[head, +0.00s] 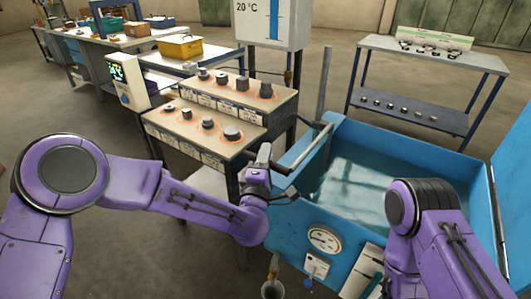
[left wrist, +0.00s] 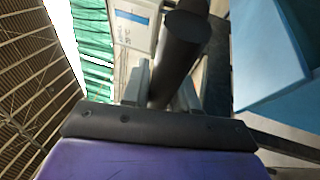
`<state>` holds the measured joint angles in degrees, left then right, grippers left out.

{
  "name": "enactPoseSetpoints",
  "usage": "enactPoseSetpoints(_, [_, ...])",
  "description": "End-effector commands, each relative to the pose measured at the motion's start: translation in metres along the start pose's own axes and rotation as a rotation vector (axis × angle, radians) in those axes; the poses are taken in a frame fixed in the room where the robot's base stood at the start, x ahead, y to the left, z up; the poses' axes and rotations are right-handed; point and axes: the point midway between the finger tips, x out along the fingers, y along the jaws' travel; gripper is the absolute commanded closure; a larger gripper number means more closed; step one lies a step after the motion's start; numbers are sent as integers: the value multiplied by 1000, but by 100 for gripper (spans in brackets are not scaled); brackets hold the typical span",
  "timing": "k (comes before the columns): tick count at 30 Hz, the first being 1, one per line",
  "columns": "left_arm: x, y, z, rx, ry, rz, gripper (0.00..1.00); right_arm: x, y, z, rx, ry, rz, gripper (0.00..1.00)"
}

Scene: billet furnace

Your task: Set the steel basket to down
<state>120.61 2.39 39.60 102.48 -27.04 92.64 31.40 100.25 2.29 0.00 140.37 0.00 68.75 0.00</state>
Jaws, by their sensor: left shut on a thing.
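A blue tank (head: 285,222) filled with water (head: 350,185) stands at the right of the head view. I cannot make out a steel basket in it. My left gripper (head: 272,165) is shut on the near end of this bar. The left wrist view shows the dark bar (left wrist: 180,55) close up, running between the gripper fingers (left wrist: 160,88). My right arm covers part of the tank's front right; its gripper is out of view.
A bench (head: 185,150) with several dark weights stands left of the tank, close to my left forearm. A temperature board (head: 265,20) rises behind it. A shelf table (head: 425,55) stands behind the tank. A gauge (head: 324,239) is on the tank's front.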

Motion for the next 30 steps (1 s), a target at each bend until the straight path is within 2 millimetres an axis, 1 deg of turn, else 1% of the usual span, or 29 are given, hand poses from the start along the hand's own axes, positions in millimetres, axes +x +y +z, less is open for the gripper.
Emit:
enactPoseSetpoints(1, [-7,-32,-2,3,-1,-12,100,23,-2,9,0,0,0,57])
enactPoseSetpoints(3, [-10,-46,-3,3,-1,-12,100,34,-3,14,0,0,0,57])
enactPoseSetpoints(6, [-12,-60,-5,4,-1,-11,100,44,-4,18,0,0,0,57])
enactPoseSetpoints(10, [-14,-67,-5,4,-1,-10,100,49,-4,20,0,0,0,57])
enactPoseSetpoints(20, [-15,-69,-5,5,-1,-15,100,48,-4,20,0,0,0,57])
enactPoseSetpoints(21, [-15,-69,-5,5,-1,-16,69,48,-4,20,0,0,0,57])
enactPoseSetpoints(22, [-15,-69,-5,5,-1,-16,59,48,-4,20,0,0,0,57])
enactPoseSetpoints(23, [-15,-69,-5,4,-1,-16,52,48,-4,20,0,0,0,57])
enactPoseSetpoints(30, [-15,-67,-5,3,-1,-10,52,48,-4,20,0,0,0,57])
